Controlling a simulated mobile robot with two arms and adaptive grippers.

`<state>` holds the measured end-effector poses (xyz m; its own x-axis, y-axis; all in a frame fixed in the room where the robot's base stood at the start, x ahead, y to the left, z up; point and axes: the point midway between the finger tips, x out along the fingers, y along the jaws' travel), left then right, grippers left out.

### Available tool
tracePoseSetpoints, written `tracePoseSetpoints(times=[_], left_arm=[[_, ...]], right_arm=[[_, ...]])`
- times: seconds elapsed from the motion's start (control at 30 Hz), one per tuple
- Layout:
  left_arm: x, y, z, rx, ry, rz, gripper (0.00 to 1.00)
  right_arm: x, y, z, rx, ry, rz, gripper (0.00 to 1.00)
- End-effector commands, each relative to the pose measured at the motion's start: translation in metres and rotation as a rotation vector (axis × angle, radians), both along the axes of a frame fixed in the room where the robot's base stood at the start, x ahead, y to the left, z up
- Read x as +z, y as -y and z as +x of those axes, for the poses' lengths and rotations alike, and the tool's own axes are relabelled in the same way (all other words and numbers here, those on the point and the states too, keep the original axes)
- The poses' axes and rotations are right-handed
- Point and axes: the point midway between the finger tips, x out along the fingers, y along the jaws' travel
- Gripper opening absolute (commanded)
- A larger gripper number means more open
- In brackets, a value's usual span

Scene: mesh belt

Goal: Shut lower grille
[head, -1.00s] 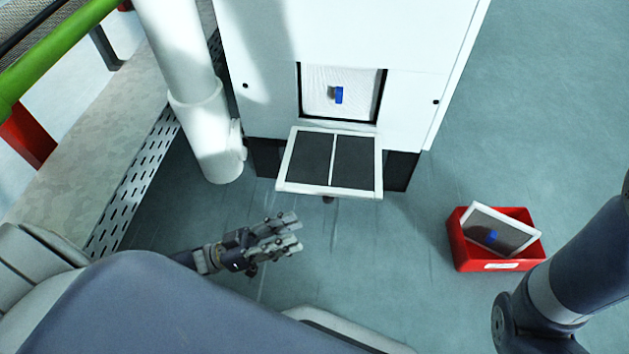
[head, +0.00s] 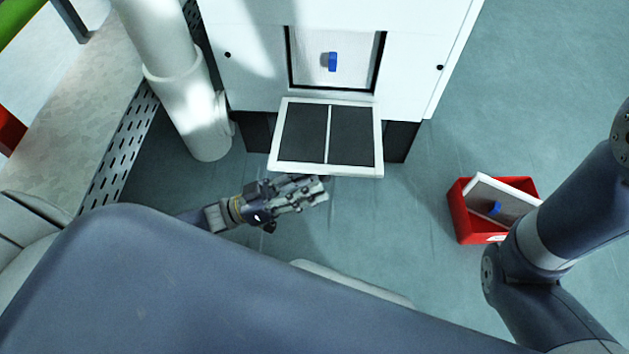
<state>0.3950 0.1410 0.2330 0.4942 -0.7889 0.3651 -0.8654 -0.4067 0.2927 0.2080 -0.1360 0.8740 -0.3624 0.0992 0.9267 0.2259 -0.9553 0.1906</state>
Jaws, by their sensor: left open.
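The lower grille (head: 328,135) is a white-framed panel with two dark mesh halves and a bar between them. It is hinged open and sticks out from the lower front of the white cabinet (head: 412,60). Above it, the square opening (head: 310,62) shows a white pleated filter with a blue tab (head: 332,61). My left gripper (head: 322,188) is open and empty, just below the grille's outer edge in the picture; I cannot tell whether it touches. My right gripper is out of view.
A red bin (head: 465,222) on the floor at the right holds a white-framed filter (head: 507,203) with a blue tab. A thick white pipe (head: 180,85) stands left of the cabinet, beside a perforated metal strip (head: 125,145). The floor between grille and bin is clear.

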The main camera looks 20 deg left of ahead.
Motion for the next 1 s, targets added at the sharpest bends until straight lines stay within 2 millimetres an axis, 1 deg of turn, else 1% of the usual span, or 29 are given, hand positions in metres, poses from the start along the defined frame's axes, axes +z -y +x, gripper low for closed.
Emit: tracePoseSetpoints(times=[0.03, 0.13, 0.4, 0.43, 0.47, 0.5, 0.6, 0.83, 1.0], left_arm=[[0.001, 0.004, 0.002, -0.001, 0.002, -0.002, 0.40], [0.003, 0.008, 0.005, -0.001, 0.001, -0.001, 0.40], [0.005, 0.009, 0.005, -0.001, 0.000, 0.000, 0.40], [0.005, 0.009, 0.005, -0.001, 0.001, 0.000, 0.36], [0.005, 0.009, 0.005, -0.001, 0.001, 0.000, 0.29], [0.005, 0.009, 0.005, 0.000, 0.001, 0.000, 0.20], [0.004, 0.008, 0.005, 0.000, 0.001, 0.000, 0.00], [0.006, 0.008, 0.006, 0.001, -0.004, 0.000, 0.00], [0.012, 0.008, 0.006, 0.002, -0.025, -0.006, 0.00]], right_arm=[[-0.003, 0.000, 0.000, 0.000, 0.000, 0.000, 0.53], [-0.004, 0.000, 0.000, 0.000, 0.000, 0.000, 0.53], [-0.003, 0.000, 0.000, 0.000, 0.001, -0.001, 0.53], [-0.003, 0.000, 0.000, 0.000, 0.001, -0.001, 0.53], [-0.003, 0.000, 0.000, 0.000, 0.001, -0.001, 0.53], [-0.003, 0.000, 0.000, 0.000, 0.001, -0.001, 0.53], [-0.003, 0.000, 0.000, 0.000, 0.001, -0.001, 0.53], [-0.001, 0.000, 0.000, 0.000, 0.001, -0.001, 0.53], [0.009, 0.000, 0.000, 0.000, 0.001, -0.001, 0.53]])
